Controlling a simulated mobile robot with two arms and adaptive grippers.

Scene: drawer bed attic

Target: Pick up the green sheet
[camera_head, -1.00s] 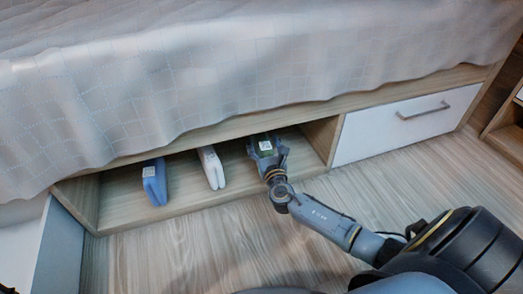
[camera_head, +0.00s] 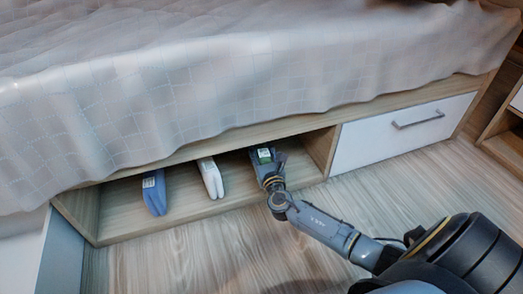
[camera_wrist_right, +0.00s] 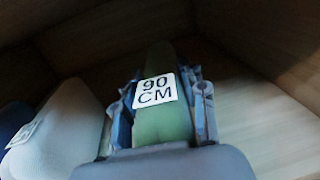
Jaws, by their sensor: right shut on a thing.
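The green sheet (camera_wrist_right: 162,125) is a folded bundle with a white label reading "90 CM". In the right wrist view it stands between the two fingers of my right gripper (camera_wrist_right: 165,108), which is shut on it. In the head view the green sheet (camera_head: 264,154) shows only as a small patch at my right gripper (camera_head: 266,164), inside the open compartment under the bed. The gripper hides most of it there. My left gripper is not in view.
A white sheet (camera_head: 211,178) and a blue sheet (camera_head: 154,192) stand to the left in the same compartment. The bed frame and hanging cover are close above. A closed white drawer (camera_head: 400,128) is on the right. The wooden floor (camera_head: 215,250) in front is clear.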

